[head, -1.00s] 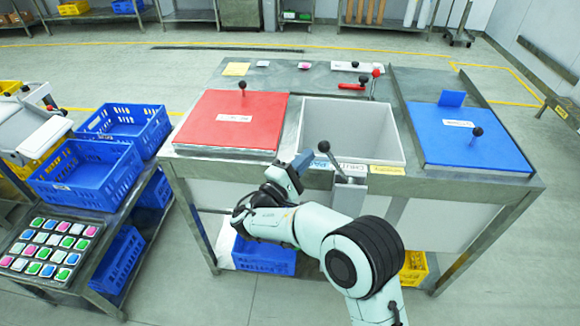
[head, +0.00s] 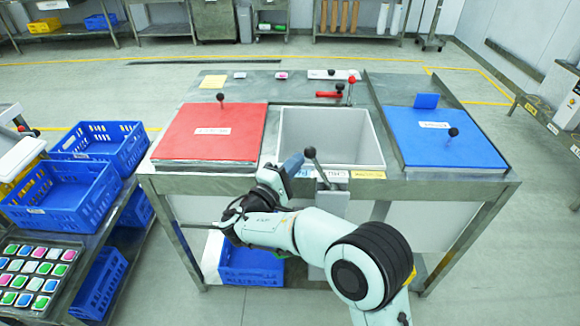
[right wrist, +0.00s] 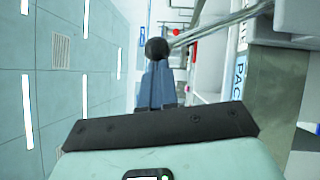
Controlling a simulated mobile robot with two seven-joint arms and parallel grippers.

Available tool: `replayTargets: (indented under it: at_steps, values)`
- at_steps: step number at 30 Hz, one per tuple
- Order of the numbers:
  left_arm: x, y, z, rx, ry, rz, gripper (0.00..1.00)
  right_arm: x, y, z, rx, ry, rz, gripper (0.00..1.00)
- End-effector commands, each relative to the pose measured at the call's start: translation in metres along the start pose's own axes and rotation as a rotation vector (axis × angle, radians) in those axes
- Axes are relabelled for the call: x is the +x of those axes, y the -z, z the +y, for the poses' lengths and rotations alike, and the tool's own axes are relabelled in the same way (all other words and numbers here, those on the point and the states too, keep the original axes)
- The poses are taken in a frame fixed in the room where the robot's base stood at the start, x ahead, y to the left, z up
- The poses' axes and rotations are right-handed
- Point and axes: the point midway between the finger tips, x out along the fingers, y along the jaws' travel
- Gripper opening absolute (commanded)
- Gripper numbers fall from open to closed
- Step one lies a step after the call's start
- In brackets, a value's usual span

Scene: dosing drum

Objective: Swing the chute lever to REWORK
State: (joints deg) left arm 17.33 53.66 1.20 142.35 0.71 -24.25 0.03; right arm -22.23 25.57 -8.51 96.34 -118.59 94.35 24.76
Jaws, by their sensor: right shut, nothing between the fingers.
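The chute lever (head: 319,169) is a metal rod with a black ball knob at the front edge of the bench, in the middle of the head view. It leans to the left. A white CHUTE label (head: 333,174) is behind it, with a yellow plate (head: 369,174) to the right; their small text is unreadable. My right gripper (head: 296,162) is shut and empty, just left of the knob. In the right wrist view the black knob (right wrist: 157,48) shows just beyond the fingertips (right wrist: 160,72); I cannot tell whether they touch. My left gripper is out of view.
An open grey bin (head: 332,135) lies behind the lever, between a red lid (head: 180,145) and a blue lid (head: 430,145), each with a knob. A red-handled valve (head: 330,95) is at the back. Blue crates (head: 62,200) stand on a left rack.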

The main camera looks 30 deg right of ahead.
Motion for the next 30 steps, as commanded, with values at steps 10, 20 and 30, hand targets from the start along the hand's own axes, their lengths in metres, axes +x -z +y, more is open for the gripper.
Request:
replayTargets:
  at_steps: [10, 20, 30]
  values:
    - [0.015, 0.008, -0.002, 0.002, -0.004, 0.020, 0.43, 0.027, -0.040, 0.015, 0.259, 0.167, -0.009, 0.00]
    - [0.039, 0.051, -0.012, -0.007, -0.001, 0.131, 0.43, 0.056, -0.081, 0.012, 0.516, 0.341, -0.010, 0.00]
    - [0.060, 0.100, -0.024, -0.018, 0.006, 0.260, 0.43, 0.078, -0.115, -0.001, 0.731, 0.487, -0.007, 0.00]
